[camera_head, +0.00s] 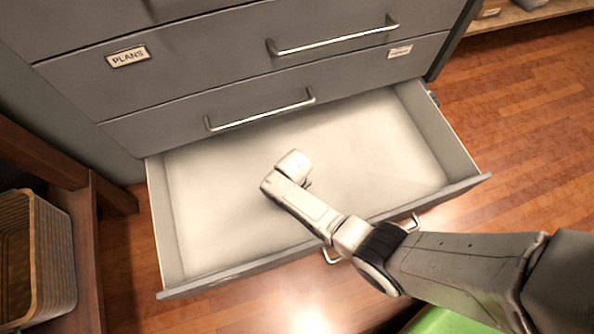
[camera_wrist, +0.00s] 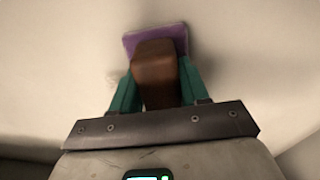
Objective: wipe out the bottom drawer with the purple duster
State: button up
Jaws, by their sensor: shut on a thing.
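The bottom drawer (camera_head: 415,166) of the grey cabinet is pulled open, and its pale inside shows no loose objects in the head view. My arm reaches over the drawer's front edge, with its end inside near the middle. In the wrist view my gripper (camera_wrist: 152,92) has its green fingers shut on the brown handle of the purple duster (camera_wrist: 132,40). The purple pad shows beyond the handle, close to or on the pale drawer floor; I cannot tell if it touches. In the head view the duster and fingers are hidden behind my wrist.
Two shut drawers with metal handles (camera_head: 262,117) are above the open one; one bears a "PLANS" label (camera_head: 128,57). A wooden shelf with a ribbed basket (camera_head: 48,255) stands at left. Wooden floor (camera_head: 530,130) is clear at right. Something green (camera_head: 450,322) lies at the bottom.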

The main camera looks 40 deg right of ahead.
jog(key=shift+w+d, duration=0.1)
jog(key=shift+w, duration=0.25)
jog(key=shift+s+d+p, duration=0.15)
jog(key=shift+s+d, duration=0.05)
jog(key=shift+d, duration=0.5)
jog(key=shift+s+d+p, duration=0.15)
jog(key=shift+s+d, duration=0.05)
jog(key=shift+d, duration=0.45)
jog(key=shift+s+d+f, duration=0.1)
jog(key=shift+s+d, duration=0.25)
jog(key=shift+d, duration=0.45)
jog(key=shift+s+d+f, duration=0.1)
jog(key=shift+s+d, duration=0.2)
jog(key=shift+d, duration=0.55)
jog(key=shift+s+d, duration=0.35)
jog(key=shift+d, duration=0.45)
jog(key=shift+s+d+p, duration=0.2)
jog(key=shift+s+d, duration=0.05)
jog(key=shift+d, duration=0.4)
jog(key=shift+s+d+p, duration=0.2)
jog(key=shift+d, duration=0.4)
jog(key=shift+s+d+r, duration=0.1)
jog(key=shift+s+d, duration=0.15)
jog(key=shift+d, duration=0.6)
jog(key=shift+s+d+r, duration=0.1)
jog(key=shift+s+d, duration=0.1)
jog(key=shift+d, duration=0.6)
jog(key=shift+w, duration=0.1)
